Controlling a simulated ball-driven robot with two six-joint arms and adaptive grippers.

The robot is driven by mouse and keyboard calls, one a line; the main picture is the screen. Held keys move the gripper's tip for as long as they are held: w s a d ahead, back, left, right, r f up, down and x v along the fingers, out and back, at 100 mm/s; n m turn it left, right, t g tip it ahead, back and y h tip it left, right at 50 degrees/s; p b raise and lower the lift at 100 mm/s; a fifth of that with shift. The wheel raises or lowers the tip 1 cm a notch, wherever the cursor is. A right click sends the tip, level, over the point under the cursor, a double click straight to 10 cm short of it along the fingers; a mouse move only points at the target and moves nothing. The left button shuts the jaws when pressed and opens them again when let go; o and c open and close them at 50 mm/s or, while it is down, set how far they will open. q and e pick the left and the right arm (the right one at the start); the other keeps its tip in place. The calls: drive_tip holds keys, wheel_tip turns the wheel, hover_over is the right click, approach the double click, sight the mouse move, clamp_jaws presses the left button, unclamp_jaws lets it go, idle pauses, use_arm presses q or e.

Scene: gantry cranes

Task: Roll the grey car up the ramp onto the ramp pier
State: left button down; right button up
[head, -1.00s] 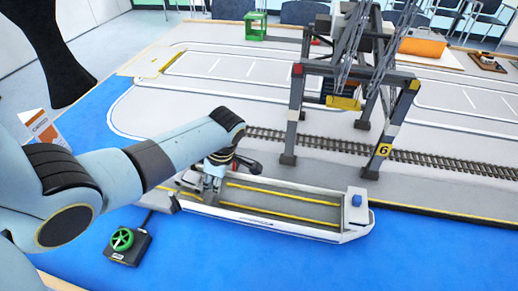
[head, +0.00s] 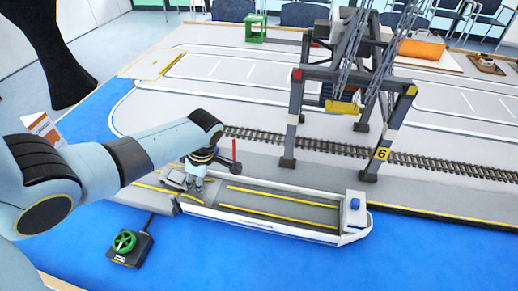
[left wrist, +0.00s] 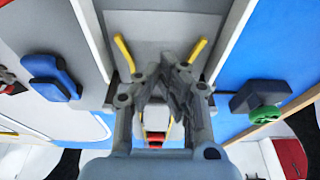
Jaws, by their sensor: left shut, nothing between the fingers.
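A small grey car (head: 172,176) sits just left of my left gripper in the head view, partly covered by my arm. My left gripper (head: 195,183) is shut and empty, pointing down at the near left end of the ship's deck. In the left wrist view the shut fingers (left wrist: 172,68) show in front of a grey deck with yellow lines. A red-marked end, probably the car's (left wrist: 155,138), shows below them. The grey pier (head: 155,196) with a yellow line lies left of the ship. The ramp is hard to tell apart near the gripper. My right gripper is not in view.
The white-sided ship (head: 290,222) lies along the quay. A control box with a green wheel (head: 125,242) stands in front. A red lever (head: 234,152) stands behind the gripper. A crane (head: 345,100) straddles the track. A blue object (left wrist: 50,78) shows in the left wrist view.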

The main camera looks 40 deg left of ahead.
sight(179, 177)
use_arm(q)
drive_tip(key=shift+s+a+p, duration=0.2)
drive_tip(key=shift+s+a, duration=0.3)
drive_tip(key=shift+a, duration=0.5)
drive_tip(key=shift+s+a+p, duration=0.15)
drive_tip(key=shift+s+a, duration=0.35)
drive_tip(key=shift+a, duration=0.5)
drive_tip(key=shift+s+a+p, duration=0.2)
drive_tip(key=shift+s+a, duration=0.3)
drive_tip(key=shift+a, duration=0.5)
drive_tip(key=shift+w+d+r+p, duration=0.2)
drive_tip(key=shift+w+d+p, duration=0.1)
drive_tip(key=shift+d+p, duration=0.25)
wheel_tip(179, 177, up, 3)
drive_tip(key=p, duration=0.2)
drive_tip(key=shift+f+p, duration=0.15)
drive_tip(key=shift+p, duration=0.2)
drive_tip(key=shift+r, duration=0.4)
drive_tip(key=shift+r+p, duration=0.35)
drive_tip(key=shift+r, duration=2.9)
